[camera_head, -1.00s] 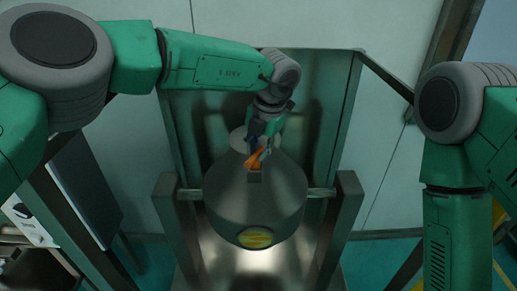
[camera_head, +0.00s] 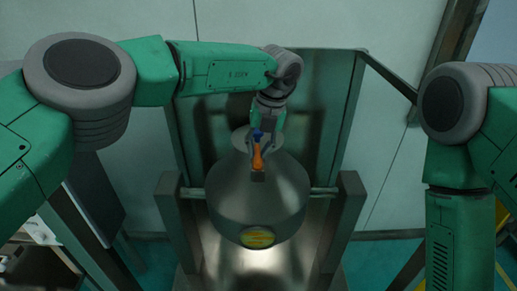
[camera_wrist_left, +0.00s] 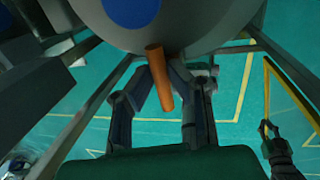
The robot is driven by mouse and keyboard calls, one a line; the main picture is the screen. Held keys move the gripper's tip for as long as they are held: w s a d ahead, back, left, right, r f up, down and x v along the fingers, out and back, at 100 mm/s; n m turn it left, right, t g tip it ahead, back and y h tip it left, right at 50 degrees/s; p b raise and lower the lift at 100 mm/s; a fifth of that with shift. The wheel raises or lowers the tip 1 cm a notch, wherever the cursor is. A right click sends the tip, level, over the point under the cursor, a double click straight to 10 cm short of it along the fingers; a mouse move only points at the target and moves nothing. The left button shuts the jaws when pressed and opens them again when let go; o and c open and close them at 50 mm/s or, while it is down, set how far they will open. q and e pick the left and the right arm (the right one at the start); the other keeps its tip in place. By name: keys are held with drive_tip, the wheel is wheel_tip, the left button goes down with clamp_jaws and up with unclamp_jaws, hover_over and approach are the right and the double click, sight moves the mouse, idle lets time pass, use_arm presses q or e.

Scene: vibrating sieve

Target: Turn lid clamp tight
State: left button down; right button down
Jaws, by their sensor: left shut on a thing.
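The lid clamp's orange handle (camera_head: 258,160) is at the top front of a round metal sieve vessel (camera_head: 258,200). My left gripper (camera_head: 260,152) reaches down from behind and is shut on the handle. In the left wrist view the orange handle (camera_wrist_left: 159,78) hangs from the vessel's underside as pictured, between the two fingers of the left gripper (camera_wrist_left: 165,76). A blue round part (camera_wrist_left: 132,10) shows on the vessel there. My right arm's hand is out of the head view; a dark gripper (camera_wrist_left: 270,135), apparently my right one, shows small at the right of the wrist view.
Metal frame posts (camera_head: 345,225) stand on both sides of the vessel, with a tall back panel (camera_head: 340,130) behind it. A yellow label (camera_head: 257,237) is on the vessel's front. The green floor (camera_wrist_left: 235,75) has yellow lines.

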idle(0.3)
use_arm(q)
drive_tip(key=c, duration=1.6)
unclamp_jaws()
drive_tip(key=shift+o, duration=0.3)
drive_tip(key=shift+d, duration=0.15)
drive_tip(key=shift+d+r, duration=0.1)
drive_tip(key=shift+r, duration=0.2)
wheel_tip(320, 180, up, 11)
drive_tip(key=d, duration=0.2)
drive_tip(key=shift+d, duration=0.3)
drive_tip(key=shift+w+a, duration=0.1)
